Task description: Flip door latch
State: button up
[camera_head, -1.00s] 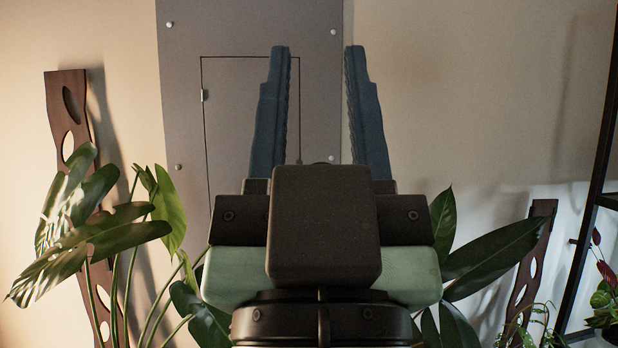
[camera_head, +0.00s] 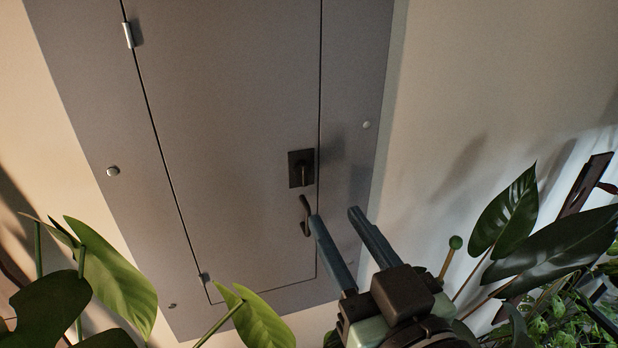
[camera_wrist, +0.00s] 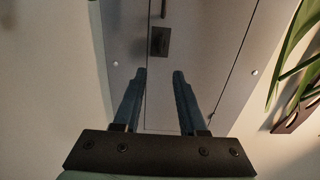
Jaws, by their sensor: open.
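In the head view a grey panel door (camera_head: 225,110) is shut in a grey frame, hinged on its left. Near its right edge is a dark latch plate (camera_head: 293,178) with a knob. A dark curved handle (camera_head: 305,222) sits just below it. My gripper (camera_head: 334,215) is open and empty, to the lower right of the latch. Its left fingertip overlaps the handle's edge in this view; contact cannot be told. In the wrist view the dark plate (camera_wrist: 162,42) shows beyond and between my open fingers (camera_wrist: 159,74), with part of the dark handle (camera_wrist: 160,12) at the top edge.
Broad green leaves (camera_head: 112,275) stand at the lower left, in front of the panel. More dark leaves (camera_head: 508,215) crowd the right, beside my gripper. A green-tipped stake (camera_head: 455,243) rises close to it. The wall (camera_head: 490,80) at upper right is clear.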

aim_at(306, 167)
jog(key=p+x, duration=0.3)
jog(key=x, duration=0.7)
jog(key=shift+r+p, duration=0.15)
jog(key=shift+p, duration=0.15)
jog(key=shift+w+a, duration=0.15)
jog(key=shift+w, duration=0.25)
grip_shut()
